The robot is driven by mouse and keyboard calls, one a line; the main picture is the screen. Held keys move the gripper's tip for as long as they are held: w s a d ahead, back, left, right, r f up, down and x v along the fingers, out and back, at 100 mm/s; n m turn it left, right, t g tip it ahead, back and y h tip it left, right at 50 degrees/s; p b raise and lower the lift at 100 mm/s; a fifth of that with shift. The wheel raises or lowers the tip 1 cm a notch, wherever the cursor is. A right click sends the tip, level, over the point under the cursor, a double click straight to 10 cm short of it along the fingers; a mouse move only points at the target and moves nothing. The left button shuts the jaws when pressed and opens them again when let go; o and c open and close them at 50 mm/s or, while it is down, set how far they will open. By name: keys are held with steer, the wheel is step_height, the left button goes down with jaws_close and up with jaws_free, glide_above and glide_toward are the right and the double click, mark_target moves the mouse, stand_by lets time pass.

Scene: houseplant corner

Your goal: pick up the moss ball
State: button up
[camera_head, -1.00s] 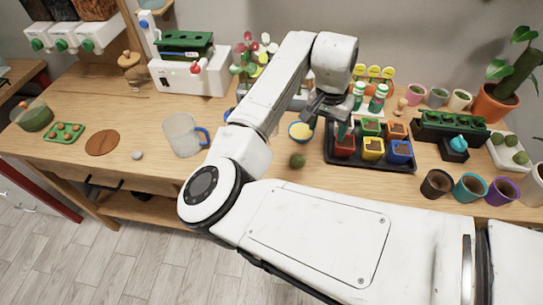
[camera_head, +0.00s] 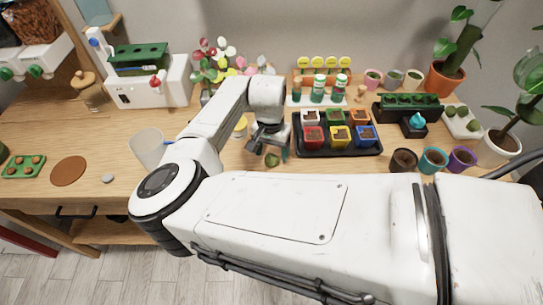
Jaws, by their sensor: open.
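The moss ball (camera_head: 271,160) is a small round dark green ball on the wooden table, just left of the black tray of coloured pots. My gripper (camera_head: 268,150) is open and points down right at the moss ball, its dark fingers just above or around it. I cannot tell whether the fingers touch it. Similar green balls (camera_head: 475,125) sit on a white tray (camera_head: 456,113) at the right.
The black tray (camera_head: 340,152) of small pots stands close to the right of my gripper. A yellow-topped cup (camera_head: 240,126) is to the left, behind my arm. Bottles in a white rack (camera_head: 318,95) stand behind. A grey stone (camera_head: 107,179) lies far left.

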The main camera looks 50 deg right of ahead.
steer(key=shift+f, duration=1)
steer(key=c, duration=1.1)
steer(key=shift+r, duration=0.1)
steer(key=shift+r, duration=0.5)
steer(key=s+a+r+b, duration=0.1)
steer(key=s+r, duration=0.3)
steer(key=s+a+r+b, duration=0.1)
steer(key=s+r, duration=0.3)
steer(key=s, duration=0.1)
steer(key=s+a+r+b, duration=0.1)
steer(key=s+r, duration=0.3)
steer(key=shift+s+a+b, duration=0.25)
steer(key=shift+s+b, duration=0.05)
